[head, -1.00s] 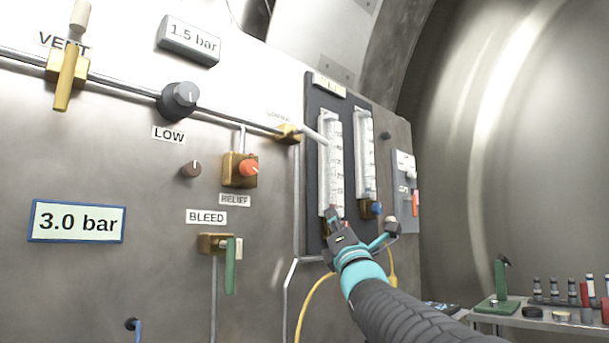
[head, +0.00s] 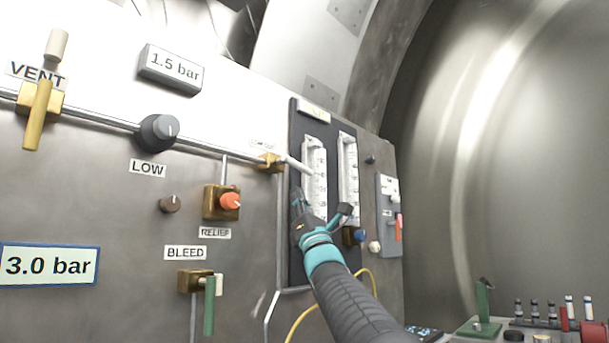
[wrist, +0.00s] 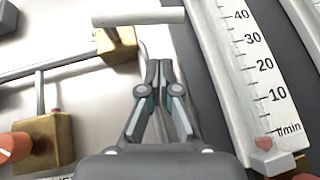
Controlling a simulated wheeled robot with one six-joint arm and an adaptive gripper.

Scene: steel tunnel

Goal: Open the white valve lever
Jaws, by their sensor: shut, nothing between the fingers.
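The white valve lever (head: 297,163) sticks out to the right from a small brass valve (head: 270,162) on the pipe, beside the dark flowmeter panel. In the wrist view the lever (wrist: 140,17) lies level across the top, with the brass valve (wrist: 118,45) just below it. My gripper (head: 298,198) is a little below the lever in the head view. In the wrist view my gripper (wrist: 158,66) has its fingertips together with nothing between them. The tips point toward the lever and a gap shows between them in the picture.
The flowmeter tubes (head: 314,178) stand right beside my gripper. The orange relief knob (head: 231,201) and green bleed lever (head: 209,306) are to the left. A yellow hose (head: 318,308) loops below, behind my arm. A table with vials (head: 536,312) stands at the lower right.

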